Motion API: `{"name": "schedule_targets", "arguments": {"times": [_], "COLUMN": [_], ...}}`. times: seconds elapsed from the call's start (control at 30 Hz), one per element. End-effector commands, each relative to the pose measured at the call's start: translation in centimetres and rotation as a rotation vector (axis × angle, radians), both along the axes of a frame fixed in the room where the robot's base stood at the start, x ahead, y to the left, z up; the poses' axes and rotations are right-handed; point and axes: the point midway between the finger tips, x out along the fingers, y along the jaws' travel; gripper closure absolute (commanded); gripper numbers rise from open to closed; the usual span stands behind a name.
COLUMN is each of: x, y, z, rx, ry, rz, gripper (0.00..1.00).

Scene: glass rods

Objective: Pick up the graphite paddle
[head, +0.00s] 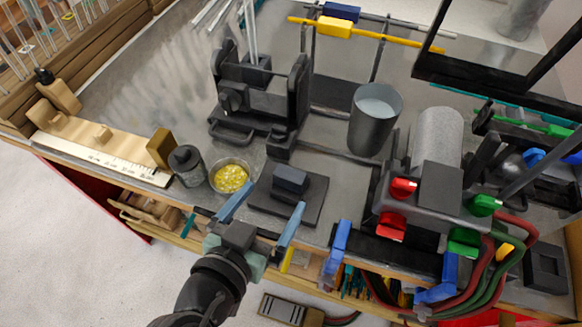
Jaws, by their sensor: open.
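A dark grey block (290,180) sits on a flat dark plate (313,204) near the front edge of the bench. This looks like the graphite paddle, but I cannot tell for sure, and no handle is clear. My gripper (276,196) is open and empty, with its two blue fingers spread apart. The fingers reach over the bench's front edge toward the block, with the left tip left of it and the right tip at its lower right. I cannot tell the fingers' height above the plate.
A dish of yellow bits (230,177) and a dark jar (187,164) stand close on the left. A black stand (257,106) and a grey cup (374,120) are behind. A burner with red and green knobs (425,190) is on the right.

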Motion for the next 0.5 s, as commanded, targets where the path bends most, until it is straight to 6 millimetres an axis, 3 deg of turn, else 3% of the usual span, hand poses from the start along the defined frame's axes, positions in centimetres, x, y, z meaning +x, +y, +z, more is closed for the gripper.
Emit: {"name": "schedule_targets", "arguments": {"times": [0.13,0.5], "x": [0.4,5.5], "y": [-0.9,-2.9], "z": [-0.8,-3.1], "rx": [-0.016,-0.012], "ry": [0.012,0.011], "rz": [-0.018,-0.016], "gripper": [0.00,0.00]}}
